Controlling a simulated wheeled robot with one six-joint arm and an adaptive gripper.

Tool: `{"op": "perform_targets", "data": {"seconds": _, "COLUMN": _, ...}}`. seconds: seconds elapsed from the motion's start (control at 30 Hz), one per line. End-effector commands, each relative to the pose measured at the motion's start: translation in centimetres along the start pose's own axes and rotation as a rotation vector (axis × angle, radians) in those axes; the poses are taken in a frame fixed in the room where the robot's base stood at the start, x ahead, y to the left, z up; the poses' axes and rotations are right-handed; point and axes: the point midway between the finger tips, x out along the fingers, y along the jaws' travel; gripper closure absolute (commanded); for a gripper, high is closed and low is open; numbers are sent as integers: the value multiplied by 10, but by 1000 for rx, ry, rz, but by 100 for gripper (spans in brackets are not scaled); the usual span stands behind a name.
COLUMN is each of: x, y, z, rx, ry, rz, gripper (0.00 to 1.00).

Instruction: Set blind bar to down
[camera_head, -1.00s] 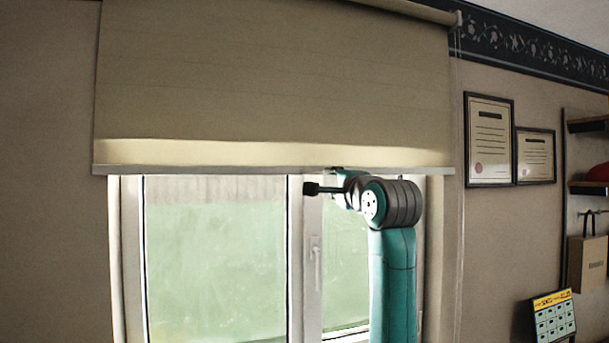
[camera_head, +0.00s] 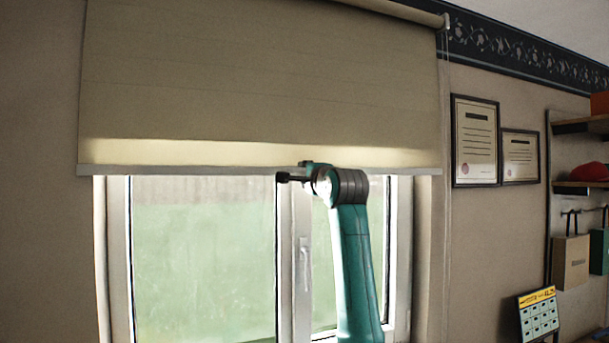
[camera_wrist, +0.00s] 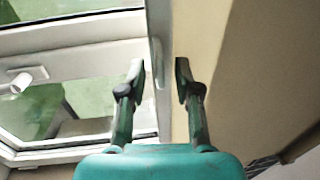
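The tan roller blind (camera_head: 260,70) hangs over the upper part of the window, and its pale blind bar (camera_head: 180,170) runs along the lower edge, level with the top of the window panes. My gripper (camera_head: 283,177) is at the bar's lower edge, right of the bar's middle. In the wrist view my gripper (camera_wrist: 160,70) is open, with one finger on each side of the bar (camera_wrist: 157,30), which shows as a narrow pale strip. I see gaps beside the fingertips; contact is not clear. The blind cloth (camera_wrist: 235,70) fills the right side there.
The window (camera_head: 205,260) has a white frame and a handle (camera_head: 303,262) below the bar. A pull cord (camera_head: 447,220) hangs at the right. Framed certificates (camera_head: 475,140), shelves and a bag (camera_head: 571,262) are farther right.

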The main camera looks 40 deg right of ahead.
Motion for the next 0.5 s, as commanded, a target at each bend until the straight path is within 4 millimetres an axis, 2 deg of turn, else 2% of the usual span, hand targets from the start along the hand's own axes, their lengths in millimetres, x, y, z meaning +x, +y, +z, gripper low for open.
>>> {"op": "perform_targets", "data": {"seconds": 0.2, "x": 0, "y": 0, "z": 0, "rx": 0, "ry": 0, "rz": 0, "gripper": 67}}
{"op": "perform_targets", "data": {"seconds": 0.23, "x": 0, "y": 0, "z": 0, "rx": 0, "ry": 0, "rz": 0, "gripper": 70}}
{"op": "perform_targets", "data": {"seconds": 0.3, "x": 0, "y": 0, "z": 0, "rx": 0, "ry": 0, "rz": 0, "gripper": 87}}
{"op": "perform_targets", "data": {"seconds": 0.37, "x": 0, "y": 0, "z": 0, "rx": 0, "ry": 0, "rz": 0, "gripper": 100}}
{"op": "perform_targets", "data": {"seconds": 0.5, "x": 0, "y": 0, "z": 0, "rx": 0, "ry": 0, "rz": 0, "gripper": 100}}
